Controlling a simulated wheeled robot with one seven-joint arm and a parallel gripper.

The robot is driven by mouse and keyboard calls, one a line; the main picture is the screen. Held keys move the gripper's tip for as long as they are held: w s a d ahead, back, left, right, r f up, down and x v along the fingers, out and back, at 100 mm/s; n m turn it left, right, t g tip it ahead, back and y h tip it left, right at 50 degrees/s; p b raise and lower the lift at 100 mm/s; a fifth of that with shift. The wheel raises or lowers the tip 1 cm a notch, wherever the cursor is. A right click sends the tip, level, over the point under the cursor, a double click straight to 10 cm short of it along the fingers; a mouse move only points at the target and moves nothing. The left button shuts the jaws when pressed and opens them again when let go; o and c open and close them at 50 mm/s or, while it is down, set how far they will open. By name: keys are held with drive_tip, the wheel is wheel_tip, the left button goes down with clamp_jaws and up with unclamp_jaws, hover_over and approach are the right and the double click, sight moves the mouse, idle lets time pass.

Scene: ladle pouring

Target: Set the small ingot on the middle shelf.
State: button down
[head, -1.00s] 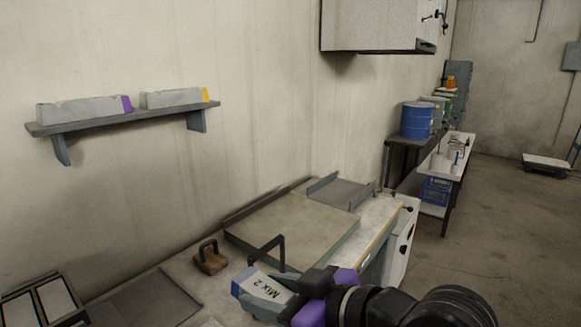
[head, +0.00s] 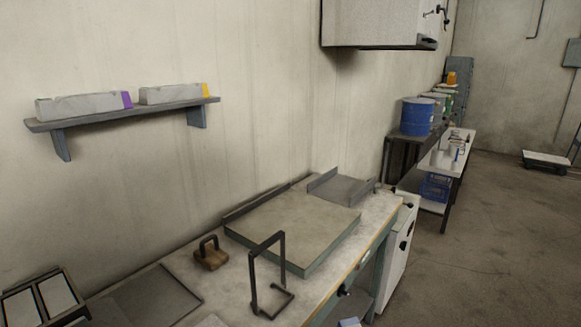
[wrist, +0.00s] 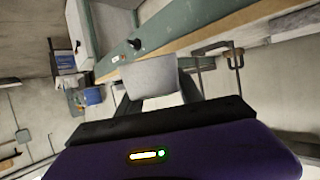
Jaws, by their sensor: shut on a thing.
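A grey ingot (wrist: 150,75) sits between the dark fingers of my gripper (wrist: 157,95) in the wrist view. My gripper is shut on it. In the head view only a small pale piece of the ingot (head: 349,322) shows at the bottom edge, and my gripper is out of that picture. A wall shelf (head: 165,113) hangs at the upper left in the head view. It bears two grey ingots, one with a purple end (head: 80,104) and one with a yellow end (head: 170,95). I cannot tell whether this is the middle shelf.
Below the shelf is a workbench with a raised plate (head: 295,230), a dark upright frame (head: 268,275) and a wooden-based handle (head: 210,256). A white box (head: 375,22) hangs on the wall. A blue drum (head: 416,117) stands farther back. Open floor lies at the right.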

drive_tip(key=s+d+f+m+h, duration=0.1)
drive_tip(key=s+d+f, duration=0.2)
drive_tip(key=s+f, duration=0.3)
drive_tip(key=s+d+f+m+h, duration=0.1)
drive_tip(key=s+d+f, duration=0.2)
drive_tip(key=s+f, duration=0.3)
wheel_tip(320, 180, down, 4)
drive_tip(key=shift+s+f+h, duration=0.15)
drive_tip(key=shift+f+h, duration=0.1)
drive_tip(key=shift+h, duration=0.05)
